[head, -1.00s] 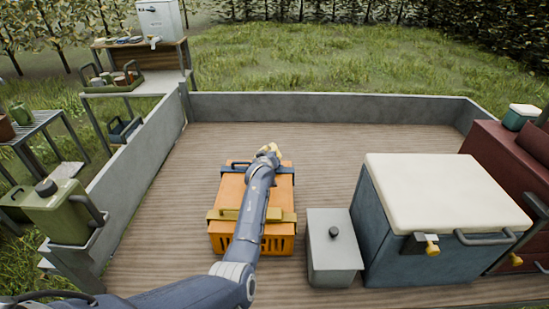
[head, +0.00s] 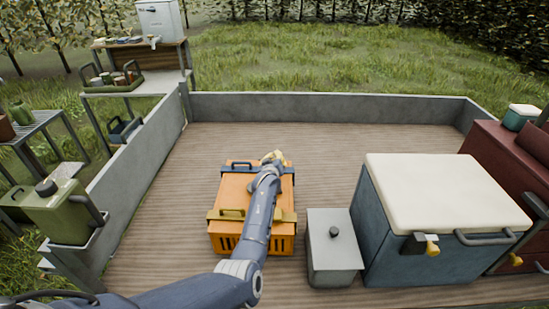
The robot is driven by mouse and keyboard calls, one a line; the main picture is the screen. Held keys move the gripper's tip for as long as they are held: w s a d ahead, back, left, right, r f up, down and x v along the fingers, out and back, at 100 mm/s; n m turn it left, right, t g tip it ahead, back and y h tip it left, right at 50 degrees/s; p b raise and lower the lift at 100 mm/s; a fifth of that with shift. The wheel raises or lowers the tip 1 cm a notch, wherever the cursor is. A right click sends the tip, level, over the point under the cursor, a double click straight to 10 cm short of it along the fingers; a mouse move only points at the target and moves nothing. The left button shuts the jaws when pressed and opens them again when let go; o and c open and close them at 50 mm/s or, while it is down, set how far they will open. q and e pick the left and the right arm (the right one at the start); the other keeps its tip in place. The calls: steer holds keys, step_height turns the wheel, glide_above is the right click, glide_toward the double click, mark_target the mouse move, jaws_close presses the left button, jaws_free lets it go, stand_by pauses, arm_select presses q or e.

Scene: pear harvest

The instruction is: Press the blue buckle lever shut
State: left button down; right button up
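An orange crate (head: 228,190) with a closed orange lid sits on the trailer bed. A dark blue strap with a buckle (head: 240,167) crosses its far end. A yellow strap with a buckle (head: 231,214) crosses its near end. My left gripper (head: 272,157) is over the far right part of the crate, close to the blue strap's right end. My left forearm hides the right part of the lid and straps. The fingers are too small and hidden to tell whether they are open, or touching the blue lever. My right gripper is not in view.
A grey lidded box (head: 334,262) and a large blue cooler with a cream lid (head: 445,190) stand right of the crate. Low grey walls (head: 320,107) edge the trailer bed. A green canister (head: 62,214) is at the left wall. Bed space behind the crate is clear.

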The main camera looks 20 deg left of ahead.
arm_select(q)
steer(key=shift+w+d+f, duration=0.1)
steer(key=shift+d+f, duration=0.1)
steer(key=shift+d, duration=0.1)
step_height(320, 180, up, 10)
stand_by(0.7)
